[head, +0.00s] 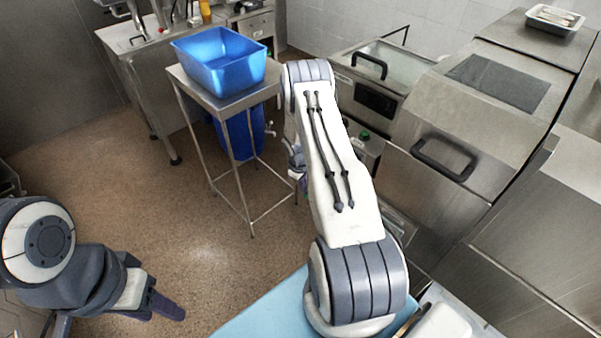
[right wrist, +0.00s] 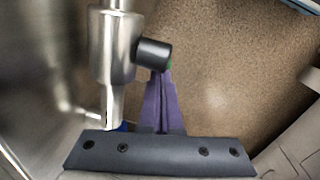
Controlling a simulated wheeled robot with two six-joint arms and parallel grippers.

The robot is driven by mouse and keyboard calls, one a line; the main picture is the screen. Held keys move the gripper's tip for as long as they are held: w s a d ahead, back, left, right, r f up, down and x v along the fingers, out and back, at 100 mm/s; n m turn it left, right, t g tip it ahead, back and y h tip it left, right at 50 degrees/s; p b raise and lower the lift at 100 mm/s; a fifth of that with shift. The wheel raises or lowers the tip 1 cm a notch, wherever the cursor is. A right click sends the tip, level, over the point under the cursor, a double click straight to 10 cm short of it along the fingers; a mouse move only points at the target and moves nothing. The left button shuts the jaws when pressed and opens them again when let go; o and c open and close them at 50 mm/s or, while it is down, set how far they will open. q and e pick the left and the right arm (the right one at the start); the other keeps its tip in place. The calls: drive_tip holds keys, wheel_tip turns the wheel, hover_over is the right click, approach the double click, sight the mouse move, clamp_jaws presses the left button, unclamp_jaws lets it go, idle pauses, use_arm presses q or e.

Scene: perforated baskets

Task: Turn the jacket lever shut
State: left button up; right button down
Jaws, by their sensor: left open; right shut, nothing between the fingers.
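In the right wrist view, a shiny metal valve body (right wrist: 113,45) stands upright at left. A short lever with a black cylindrical end (right wrist: 153,54), which looks like the jacket lever, points right from it. My right gripper (right wrist: 163,75) is shut and empty, its purple fingertips right at the black end; I cannot tell whether they touch. A small green spot shows by the tips. In the head view, my right arm hides the lever and most of the right gripper. My left gripper (head: 168,308) is open and empty, low at left, far from the valve.
A blue tub (head: 219,62) sits on a metal stand (head: 232,100), with a blue bin (head: 240,135) below. Steel cooking units with black handles (head: 443,160) line the right side. The brown floor (head: 150,215) between the stand and my left arm is clear.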

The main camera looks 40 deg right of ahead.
use_arm(q)
drive_tip(key=shift+s+f+b, duration=0.1)
drive_tip(key=shift+f+b, duration=0.25)
drive_tip(key=shift+f, duration=0.05)
use_arm(e)
drive_tip(key=shift+s+f, duration=0.15)
drive_tip(key=shift+s, duration=0.05)
idle(0.7)
idle(0.6)
